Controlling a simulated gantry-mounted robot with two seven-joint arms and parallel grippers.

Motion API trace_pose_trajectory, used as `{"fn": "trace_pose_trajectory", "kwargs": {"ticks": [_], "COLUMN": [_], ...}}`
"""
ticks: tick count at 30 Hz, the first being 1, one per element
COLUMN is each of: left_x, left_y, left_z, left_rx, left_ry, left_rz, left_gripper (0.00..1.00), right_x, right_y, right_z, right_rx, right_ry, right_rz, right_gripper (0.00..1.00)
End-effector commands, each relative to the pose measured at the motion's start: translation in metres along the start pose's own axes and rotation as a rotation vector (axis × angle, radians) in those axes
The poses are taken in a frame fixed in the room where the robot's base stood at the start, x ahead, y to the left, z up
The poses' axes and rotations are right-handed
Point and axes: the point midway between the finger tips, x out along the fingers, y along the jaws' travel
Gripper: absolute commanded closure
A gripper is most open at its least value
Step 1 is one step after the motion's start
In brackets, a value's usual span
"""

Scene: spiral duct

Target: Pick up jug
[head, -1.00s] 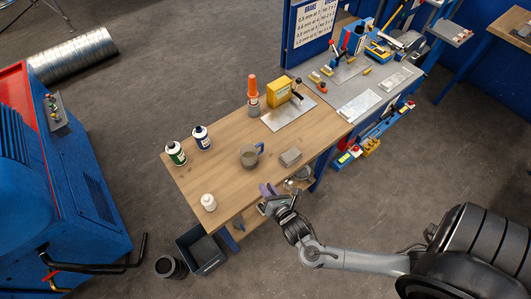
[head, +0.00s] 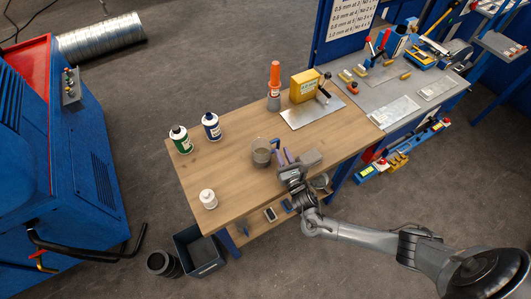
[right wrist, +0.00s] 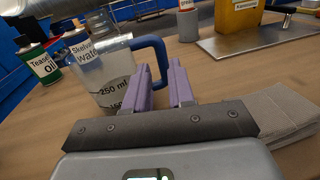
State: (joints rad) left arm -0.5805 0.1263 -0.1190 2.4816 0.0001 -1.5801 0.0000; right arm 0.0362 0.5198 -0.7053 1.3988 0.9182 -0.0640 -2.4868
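The jug (head: 262,154) is a clear measuring jug with a blue handle, standing upright on the wooden table. In the right wrist view the jug (right wrist: 105,80) shows volume marks, and its handle (right wrist: 150,42) faces my gripper. My right gripper (head: 281,156) is just right of the jug at the handle side. In the right wrist view its purple fingers (right wrist: 162,85) are apart, with the lower handle showing in or just beyond the gap. I cannot tell whether they touch it. My left gripper is not in view.
A yellow container (head: 304,86) stands behind. The table's front left is mostly clear.

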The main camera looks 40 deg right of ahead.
Motion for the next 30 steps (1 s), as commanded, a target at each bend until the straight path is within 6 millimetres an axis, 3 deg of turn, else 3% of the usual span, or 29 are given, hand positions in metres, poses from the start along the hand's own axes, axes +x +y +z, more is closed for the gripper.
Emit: {"fn": "trace_pose_trajectory", "kwargs": {"ticks": [5, 16, 26, 30], "left_x": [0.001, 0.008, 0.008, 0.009], "left_y": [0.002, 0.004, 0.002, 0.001], "left_z": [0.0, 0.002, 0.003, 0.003], "left_rx": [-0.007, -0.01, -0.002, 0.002], "left_ry": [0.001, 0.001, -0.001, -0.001], "left_rz": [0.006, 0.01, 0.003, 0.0], "left_gripper": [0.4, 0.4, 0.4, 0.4], "right_x": [0.008, 0.05, 0.056, 0.056], "right_y": [0.0, -0.002, -0.002, -0.002], "right_z": [-0.001, -0.007, -0.007, -0.007], "right_rx": [0.001, 0.001, 0.001, 0.001], "right_ry": [0.001, 0.0, 0.002, 0.002], "right_rz": [-0.001, -0.001, 0.0, 0.0], "right_gripper": [0.77, 0.77, 0.77, 0.95]}}
